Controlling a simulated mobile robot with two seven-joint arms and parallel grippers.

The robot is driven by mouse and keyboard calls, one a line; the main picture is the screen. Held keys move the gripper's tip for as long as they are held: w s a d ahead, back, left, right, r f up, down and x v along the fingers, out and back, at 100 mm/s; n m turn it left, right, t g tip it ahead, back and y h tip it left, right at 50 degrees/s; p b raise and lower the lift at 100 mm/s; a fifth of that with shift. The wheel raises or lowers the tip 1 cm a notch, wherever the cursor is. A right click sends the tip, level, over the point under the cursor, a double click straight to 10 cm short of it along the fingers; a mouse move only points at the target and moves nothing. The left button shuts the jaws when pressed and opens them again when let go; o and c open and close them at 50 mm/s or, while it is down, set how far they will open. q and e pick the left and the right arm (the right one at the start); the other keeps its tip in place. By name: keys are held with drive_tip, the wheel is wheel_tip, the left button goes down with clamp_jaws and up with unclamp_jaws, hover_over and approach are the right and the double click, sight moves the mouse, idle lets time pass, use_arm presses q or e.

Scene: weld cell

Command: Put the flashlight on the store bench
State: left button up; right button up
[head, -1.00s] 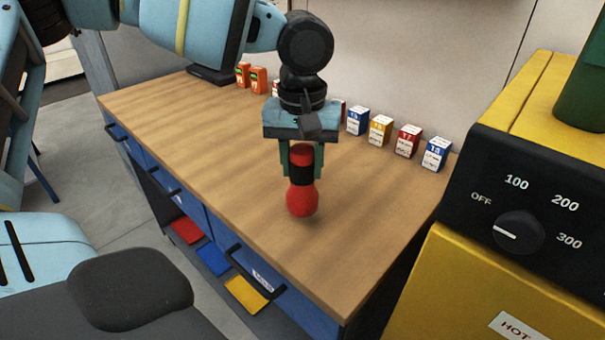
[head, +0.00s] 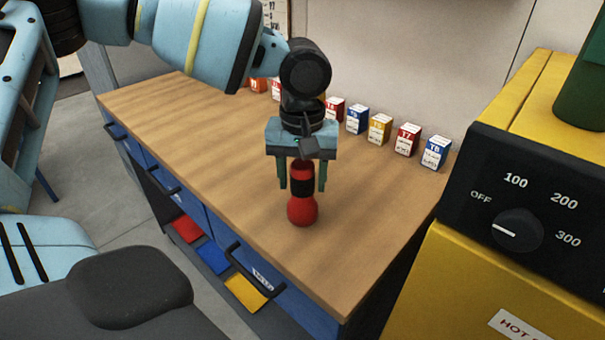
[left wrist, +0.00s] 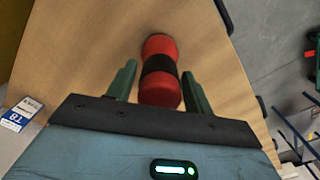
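The red flashlight (head: 302,209) with a black band stands or rests on the wooden top of the store bench (head: 215,140), near its right part. My left gripper (head: 302,186) is above and around its upper end, with the fingers spread and a gap on each side. In the left wrist view the flashlight (left wrist: 160,72) lies between the two green fingers (left wrist: 160,85), and neither finger touches it. My right gripper is not in view.
Several small numbered boxes (head: 380,128) line the back of the bench. A yellow oven-like unit with a dial (head: 518,232) stands close on the right. Blue drawers with black handles (head: 247,268) face the front. The bench's left half is clear.

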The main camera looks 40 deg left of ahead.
use_arm(q)
drive_tip(key=shift+o, duration=0.6)
wheel_tip(320, 180, up, 12)
drive_tip(key=shift+r+p, duration=0.2)
drive_tip(key=shift+p, duration=0.2)
drive_tip(key=shift+f, duration=0.1)
